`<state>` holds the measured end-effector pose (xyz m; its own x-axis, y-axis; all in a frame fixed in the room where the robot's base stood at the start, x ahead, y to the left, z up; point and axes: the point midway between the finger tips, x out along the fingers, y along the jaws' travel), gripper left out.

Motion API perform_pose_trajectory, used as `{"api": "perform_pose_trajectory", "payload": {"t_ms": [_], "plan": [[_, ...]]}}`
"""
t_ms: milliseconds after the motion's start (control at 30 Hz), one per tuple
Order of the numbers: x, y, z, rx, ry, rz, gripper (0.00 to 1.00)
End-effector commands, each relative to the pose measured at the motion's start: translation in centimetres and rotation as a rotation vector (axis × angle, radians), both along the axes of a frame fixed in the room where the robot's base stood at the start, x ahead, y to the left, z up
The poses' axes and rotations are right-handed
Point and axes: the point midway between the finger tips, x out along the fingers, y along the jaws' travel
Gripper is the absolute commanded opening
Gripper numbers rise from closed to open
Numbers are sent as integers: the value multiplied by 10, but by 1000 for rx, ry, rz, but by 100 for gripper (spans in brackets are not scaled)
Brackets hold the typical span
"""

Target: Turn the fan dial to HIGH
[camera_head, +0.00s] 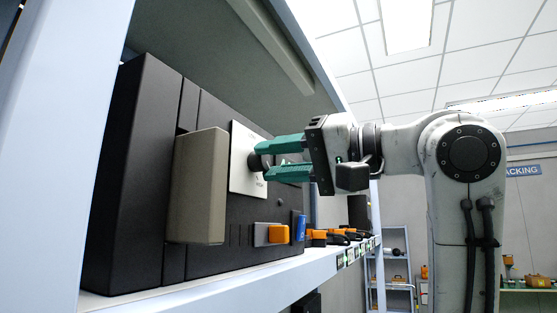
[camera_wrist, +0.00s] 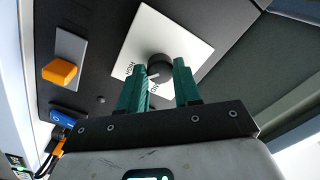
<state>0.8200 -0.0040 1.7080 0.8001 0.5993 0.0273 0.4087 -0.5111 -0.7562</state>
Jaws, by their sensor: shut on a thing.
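The fan dial (camera_wrist: 160,68) is a round black knob with a pale pointer line, on a white square plate (camera_head: 243,180) on a black panel. In the wrist view the plate (camera_wrist: 196,40) carries the printed word HIGH at its left and another partly hidden label near the right finger. My gripper (camera_head: 265,160) has green fingers; in the wrist view my gripper (camera_wrist: 160,78) has one finger on each side of the knob, shut on it. The pointer line points toward the lower left, between the fingers. Its exact setting is hard to read.
A beige box-shaped part (camera_head: 199,187) juts from the panel left of the dial. Below the dial are an orange switch (camera_head: 281,233) and a blue part (camera_head: 299,228). The shelf (camera_head: 205,291) runs underneath, with orange and black items farther along it. Open room lies to the right.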

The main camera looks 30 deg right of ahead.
Motion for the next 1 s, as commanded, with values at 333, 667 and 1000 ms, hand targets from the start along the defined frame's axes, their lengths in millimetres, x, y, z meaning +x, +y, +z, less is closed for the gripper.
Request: {"api": "perform_pose_trajectory", "payload": {"t_ms": [333,667,1000], "plan": [[0,-1,0,118,86,-2,2],[0,-1,0,142,102,-4,2],[0,-1,0,141,101,-4,42]]}}
